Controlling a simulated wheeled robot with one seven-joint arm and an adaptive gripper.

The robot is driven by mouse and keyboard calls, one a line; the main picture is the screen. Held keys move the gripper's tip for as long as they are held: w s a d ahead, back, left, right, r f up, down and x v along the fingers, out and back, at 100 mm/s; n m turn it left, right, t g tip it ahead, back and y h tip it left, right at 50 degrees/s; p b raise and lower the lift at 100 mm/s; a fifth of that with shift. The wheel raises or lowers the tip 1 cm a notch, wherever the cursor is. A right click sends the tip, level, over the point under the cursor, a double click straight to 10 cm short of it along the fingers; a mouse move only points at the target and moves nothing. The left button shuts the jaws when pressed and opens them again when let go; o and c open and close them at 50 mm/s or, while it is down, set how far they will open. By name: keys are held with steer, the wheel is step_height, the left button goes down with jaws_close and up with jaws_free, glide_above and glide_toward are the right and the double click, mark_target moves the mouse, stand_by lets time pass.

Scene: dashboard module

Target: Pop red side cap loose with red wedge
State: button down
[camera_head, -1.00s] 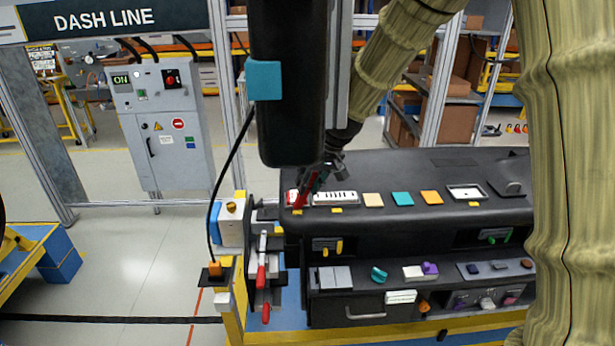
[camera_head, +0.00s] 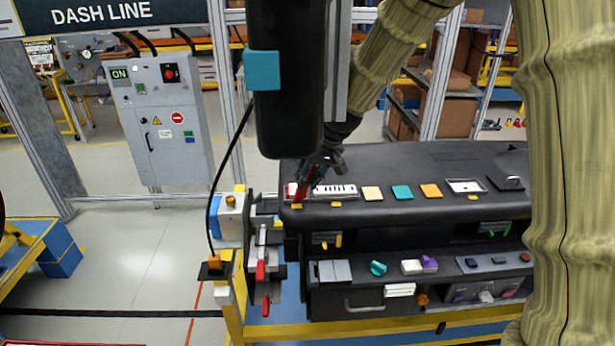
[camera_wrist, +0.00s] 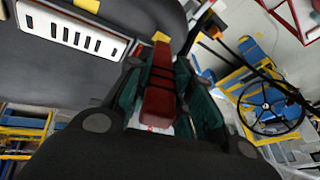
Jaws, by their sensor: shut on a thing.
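My gripper (camera_head: 314,172) is at the left end of the black dashboard (camera_head: 425,213), pointing down. It is shut on the red wedge (camera_head: 302,189), which is tilted with its lower end at the dashboard's top left corner. In the wrist view the wedge (camera_wrist: 160,95) lies between the dark green finger pads, its far end by a yellow tab (camera_wrist: 161,37). The red side cap (camera_head: 289,190) shows as a small red patch beside the wedge, partly hidden. I cannot tell whether the wedge touches the cap or whether the cap is seated.
A white slotted vent (camera_head: 336,192) lies just right of the wedge, with coloured square buttons (camera_head: 402,192) further right. Red-handled clamps (camera_head: 261,271) and a blue-and-white box (camera_head: 230,217) stand left of the dashboard. Open floor lies further left.

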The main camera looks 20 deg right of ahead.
steer(key=shift+s, duration=0.1)
steer(key=shift+f, duration=0.25)
steer(key=shift+f+b, duration=0.35)
stand_by(1.0)
steer(key=shift+r+p, duration=0.3)
steer(key=shift+r, duration=3.25)
